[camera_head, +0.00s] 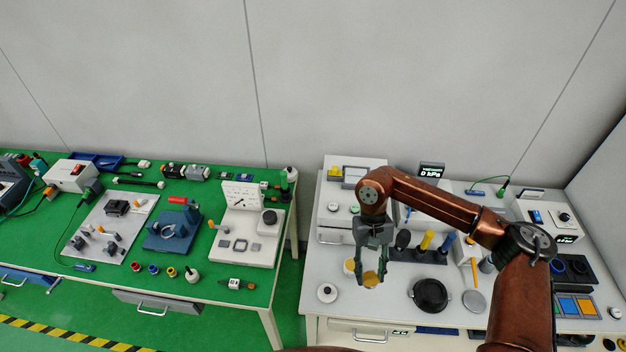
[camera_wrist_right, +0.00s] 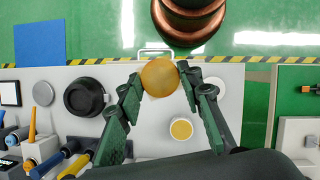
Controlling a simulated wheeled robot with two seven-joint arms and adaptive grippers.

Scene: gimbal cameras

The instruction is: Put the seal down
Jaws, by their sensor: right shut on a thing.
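The seal appears to be the round orange-yellow piece (camera_head: 371,280) at the tips of my right gripper (camera_head: 369,274). In the right wrist view this disc (camera_wrist_right: 158,77) sits between the two green fingertips of the gripper (camera_wrist_right: 160,74), which is shut on it. The gripper points down over the white table (camera_head: 390,312), near its front part. I cannot tell the exact height of the seal above the table. A white cup with yellow contents (camera_wrist_right: 181,129) stands below the gripper in the right wrist view. My left gripper is not in view.
A black round dish (camera_head: 430,295) is right of the gripper, and a white lid with a black knob (camera_head: 327,292) is left. A dark rack with coloured handles (camera_head: 420,255) stands behind. A green table (camera_head: 100,262) with several devices is at the left.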

